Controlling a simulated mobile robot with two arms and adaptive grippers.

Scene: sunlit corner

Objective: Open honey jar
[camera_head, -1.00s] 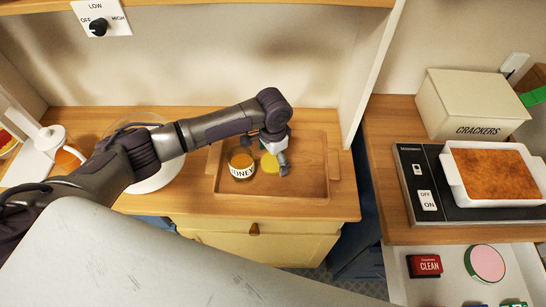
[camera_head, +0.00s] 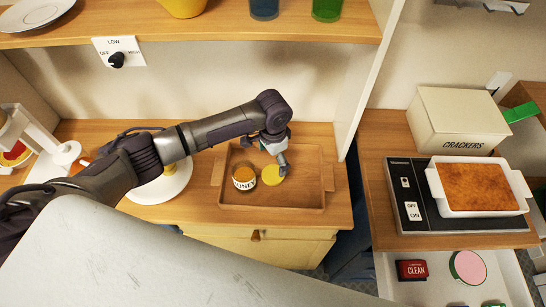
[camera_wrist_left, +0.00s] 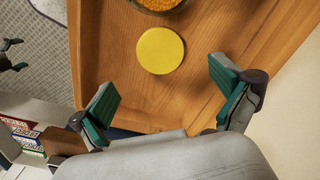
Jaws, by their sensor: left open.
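The honey jar (camera_head: 244,178) stands upright in a wooden tray, its label partly readable. Its top is uncovered, showing orange-gold contents; part of the jar also shows at the top edge of the left wrist view (camera_wrist_left: 160,4). A round yellow lid (camera_head: 271,175) lies flat on the tray just right of the jar, apart from it; it shows whole in the left wrist view (camera_wrist_left: 160,50). My left gripper (camera_head: 281,161) is over the tray by the lid. Its green-padded fingers (camera_wrist_left: 168,98) are spread wide with nothing between them. My right gripper is out of view.
The wooden tray (camera_head: 304,190) has raised edges and bare room on its right. A white vertical panel (camera_head: 372,75) rises right of the counter. A crackers box (camera_head: 458,120) and a white dish (camera_head: 480,188) stand on the right-hand counter. A shelf (camera_head: 200,33) hangs above.

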